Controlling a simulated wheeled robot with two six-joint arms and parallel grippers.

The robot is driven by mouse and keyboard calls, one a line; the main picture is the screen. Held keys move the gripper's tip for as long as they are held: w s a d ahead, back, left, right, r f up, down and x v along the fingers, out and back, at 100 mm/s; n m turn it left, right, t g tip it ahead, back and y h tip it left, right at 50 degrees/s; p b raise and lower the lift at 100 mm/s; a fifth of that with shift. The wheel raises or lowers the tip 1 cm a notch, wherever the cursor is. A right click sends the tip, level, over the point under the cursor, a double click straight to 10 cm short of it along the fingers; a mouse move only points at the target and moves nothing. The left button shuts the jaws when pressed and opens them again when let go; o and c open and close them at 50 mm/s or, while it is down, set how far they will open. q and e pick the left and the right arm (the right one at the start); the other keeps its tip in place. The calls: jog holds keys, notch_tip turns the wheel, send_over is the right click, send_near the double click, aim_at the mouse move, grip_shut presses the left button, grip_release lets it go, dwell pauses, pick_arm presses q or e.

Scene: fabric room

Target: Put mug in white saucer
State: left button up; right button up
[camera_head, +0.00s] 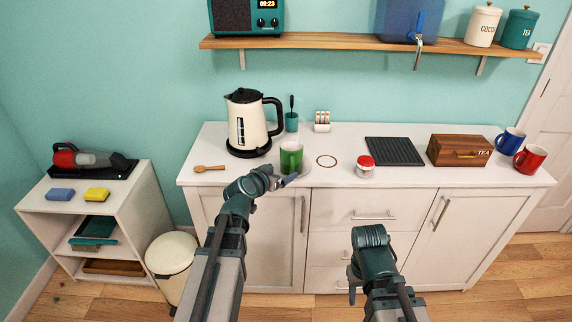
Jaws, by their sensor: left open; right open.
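A green mug (291,156) stands near the front edge of the white counter, left of centre. A pale rim beside its base looks like the white saucer (305,172); it is mostly hidden, and I cannot tell whether the mug rests fully in it. My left gripper (286,181) is open, just in front of and below the mug, apart from it or barely touching; I cannot tell which. My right gripper (353,284) is open and empty, low in front of the drawers. A blue mug (509,141) and a red mug (529,158) stand at the counter's right end.
A kettle (249,122) stands behind left of the green mug, with a wooden spoon (209,168) further left. A red-lidded jar (365,166), a dark ribbed mat (394,151) and a wooden tea box (459,150) are to the right. A reddish ring (327,161) lies between mug and jar.

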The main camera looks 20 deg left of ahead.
pick_arm(q)
jog(key=shift+p+v, duration=0.55)
jog(key=shift+v, duration=1.65)
jog(key=s+d+f+m+g+h, duration=0.1)
jog(key=s+d+f+g, duration=0.35)
jog(key=d, duration=0.35)
jog(key=s+d+f+m+g+h, duration=0.1)
jog(key=s+d+f+m+g, duration=0.25)
jog(key=d, duration=0.55)
jog(key=s+d+f+n+g+y, duration=0.1)
jog(key=s+f+g+y, duration=0.1)
jog(key=s, duration=0.5)
jog(key=s+d+f+n+g+y, duration=0.1)
jog(key=s+f+n+g+y, duration=0.1)
jog(key=s, duration=0.5)
jog(key=shift+f+g+y, duration=0.7)
jog(key=shift+g+y, duration=0.2)
jog(key=shift+s, duration=0.1)
